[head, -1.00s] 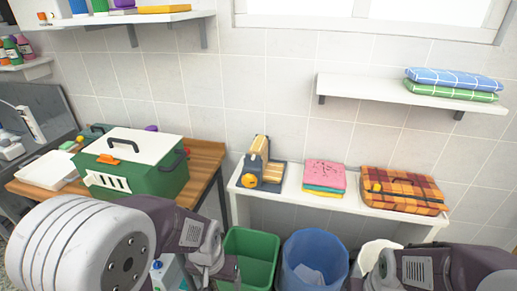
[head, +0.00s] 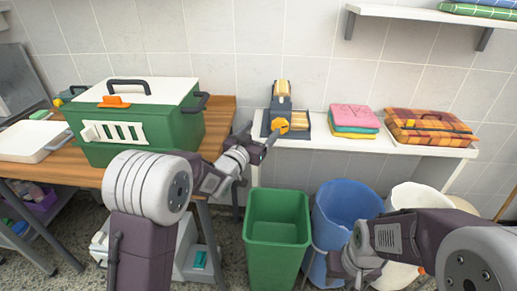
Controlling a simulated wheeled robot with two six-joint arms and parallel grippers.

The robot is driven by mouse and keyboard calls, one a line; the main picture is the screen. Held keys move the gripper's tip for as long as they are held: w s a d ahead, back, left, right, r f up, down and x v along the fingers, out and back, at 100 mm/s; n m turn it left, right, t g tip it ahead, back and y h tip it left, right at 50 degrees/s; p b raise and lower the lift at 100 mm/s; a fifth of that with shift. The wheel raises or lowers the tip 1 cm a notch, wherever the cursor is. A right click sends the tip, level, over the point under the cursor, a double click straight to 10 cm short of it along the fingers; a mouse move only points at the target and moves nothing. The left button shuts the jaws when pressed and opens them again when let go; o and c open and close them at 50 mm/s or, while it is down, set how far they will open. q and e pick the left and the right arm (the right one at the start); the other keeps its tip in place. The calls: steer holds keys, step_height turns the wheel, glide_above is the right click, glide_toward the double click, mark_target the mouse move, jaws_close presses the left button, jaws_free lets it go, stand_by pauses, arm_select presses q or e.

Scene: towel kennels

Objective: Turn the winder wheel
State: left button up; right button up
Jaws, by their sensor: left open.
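The winder (head: 283,98) stands on the white wall table. It has a dark grey-blue frame on a dark base and a tan roll. Its small orange-yellow wheel (head: 281,125) faces me at the front. My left gripper (head: 262,143) is open, just below and left of the wheel, in front of the table's left end. Whether a finger touches the wheel I cannot tell. My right gripper (head: 344,264) is low on the right, in front of the blue bin and away from the winder. Its fingers are too unclear to judge.
Right of the winder are folded towels (head: 354,120) and an orange plaid cushion (head: 428,127). A green carrier (head: 150,132) stands on the wooden table at left. A green bin (head: 277,238), a blue bin (head: 345,205) and a white bin (head: 420,195) stand below.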

arm_select(q)
steer(key=b, duration=0.1)
glide_toward(280, 125)
steer(key=x, duration=0.8)
steer(key=shift+w+f+p, duration=0.2)
steer(key=shift+w+p, duration=0.2)
steer(key=shift+w, duration=0.05)
arm_select(e)
steer(key=shift+d+f, duration=0.2)
steer(key=shift+f, duration=0.25)
steer(key=shift+d+f, duration=0.2)
steer(key=shift+f, duration=0.25)
arm_select(q)
steer(key=shift+a, duration=0.1)
steer(key=c, duration=1.4)
steer(key=shift+o, duration=0.2)
steer(key=shift+r, duration=0.1)
arm_select(e)
steer(key=shift+r, duration=0.15)
